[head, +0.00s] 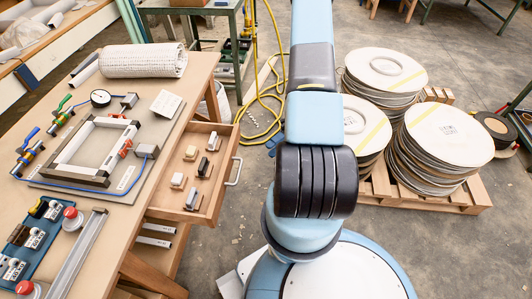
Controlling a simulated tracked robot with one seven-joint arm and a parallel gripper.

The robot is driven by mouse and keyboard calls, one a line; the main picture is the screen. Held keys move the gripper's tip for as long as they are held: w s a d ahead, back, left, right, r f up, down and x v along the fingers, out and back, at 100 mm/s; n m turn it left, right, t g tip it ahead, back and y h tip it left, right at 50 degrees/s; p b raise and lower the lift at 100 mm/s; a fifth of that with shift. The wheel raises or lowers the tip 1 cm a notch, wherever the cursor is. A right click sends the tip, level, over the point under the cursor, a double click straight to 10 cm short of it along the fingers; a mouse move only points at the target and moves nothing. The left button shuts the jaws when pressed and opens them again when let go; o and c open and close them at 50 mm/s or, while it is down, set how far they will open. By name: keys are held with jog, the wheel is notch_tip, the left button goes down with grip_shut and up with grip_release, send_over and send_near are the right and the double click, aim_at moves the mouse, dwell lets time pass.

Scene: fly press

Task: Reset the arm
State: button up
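My arm (314,118), with light blue and black links, rises from its round blue base at the bottom centre. It runs straight up the picture and leaves through the top edge. My gripper is out of the frame, so what its fingers do or hold is hidden. The arm passes between the wooden workbench (52,148) on the left and the stacked discs on the right, and I see no contact with either.
An open drawer (216,172) with small blocks juts from the bench towards my arm. A square frame (92,151), dial gauge (100,98) and white roll (143,60) lie on the bench. Disc stacks (448,134) stand on a pallet (464,198). A yellow hose (262,103) lies on the floor.

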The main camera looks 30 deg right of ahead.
jog(key=shift+d, duration=0.3)
dwell(0.4)
jog(key=w+a+r+n+g+h, duration=0.1)
jog(key=a+r+n+h, duration=0.15)
jog(key=r+n, duration=0.45)
jog(key=w+a+r+n+g+h, duration=0.15)
jog(key=r+n+h, duration=0.35)
jog(key=r, duration=0.5)
jog(key=w+a+r+n+h, duration=0.1)
jog(key=a+r+n+h, duration=0.1)
jog(key=r+n, duration=0.55)
jog(key=s+a+r+n+t+h, duration=0.3)
jog(key=s+r+n+t, duration=0.1)
jog(key=r+n, duration=0.4)
jog(key=s+a+r+n+t+h, duration=0.3)
jog(key=r+n, duration=0.6)
jog(key=r, duration=0.4)
jog(key=shift+s+a+t+h, duration=0.35)
jog(key=shift+s+a+t, duration=0.3)
jog(key=shift+s+t, duration=0.75)
